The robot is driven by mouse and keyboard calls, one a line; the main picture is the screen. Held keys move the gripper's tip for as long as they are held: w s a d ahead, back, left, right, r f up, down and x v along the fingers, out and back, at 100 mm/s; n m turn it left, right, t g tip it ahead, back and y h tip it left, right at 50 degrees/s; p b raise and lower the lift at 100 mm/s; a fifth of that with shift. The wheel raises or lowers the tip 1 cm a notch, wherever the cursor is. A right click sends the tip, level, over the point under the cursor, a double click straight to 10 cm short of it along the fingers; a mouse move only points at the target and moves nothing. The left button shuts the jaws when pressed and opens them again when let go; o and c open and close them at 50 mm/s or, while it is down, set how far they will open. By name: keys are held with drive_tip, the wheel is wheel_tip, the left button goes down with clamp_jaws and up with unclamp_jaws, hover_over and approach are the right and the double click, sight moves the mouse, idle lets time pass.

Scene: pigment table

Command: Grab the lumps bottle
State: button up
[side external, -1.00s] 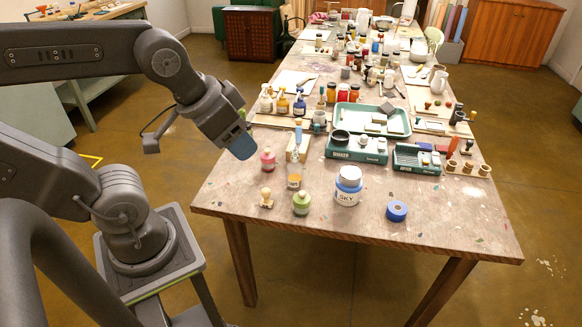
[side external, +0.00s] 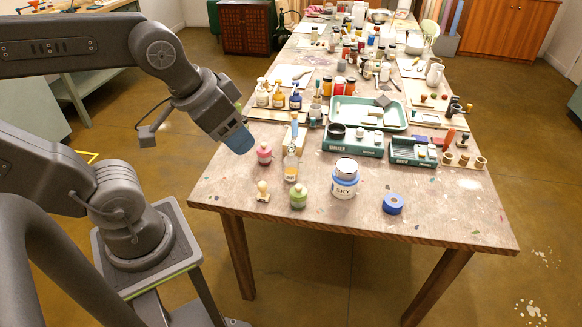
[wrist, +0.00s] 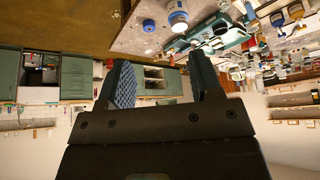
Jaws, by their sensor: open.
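No label reading lumps can be made out, so I cannot tell which container is the lumps bottle. Near the table's left front stand a clear bottle with amber contents (side external: 291,170), a small pink bottle (side external: 264,155), a round green bottle (side external: 298,198) and a white and blue jar marked SKY (side external: 344,186). My gripper (side external: 240,141) hangs at the table's left edge, above and left of the pink bottle, apart from it. In the wrist view my gripper (wrist: 163,80) is open, with nothing between its fingers; the SKY jar also shows there (wrist: 178,20).
A blue tape roll (side external: 393,204) and a small wooden piece (side external: 263,193) lie near the front. Teal boxes (side external: 352,148) and a teal tray (side external: 398,124) stand behind. Several dropper bottles (side external: 279,98) stand at the back left. The table's front strip is mostly clear.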

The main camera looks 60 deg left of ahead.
drive_tip(key=w+a+m+g, duration=0.25)
drive_tip(key=w+m, duration=0.25)
drive_tip(key=w, duration=0.3)
drive_tip(key=m+g+y, duration=0.1)
drive_tip(key=m+g, duration=0.3)
drive_tip(key=m, duration=0.7)
hover_over(292, 146)
drive_tip(key=d, duration=0.1)
wheel_tip(292, 146, down, 11)
drive_tip(key=shift+t, duration=0.35)
drive_tip(key=f, duration=0.8)
drive_tip(key=a+f, duration=0.1)
drive_tip(key=f, duration=0.4)
drive_tip(key=shift+a, duration=0.1)
drive_tip(key=shift+c, duration=0.4)
clamp_jaws()
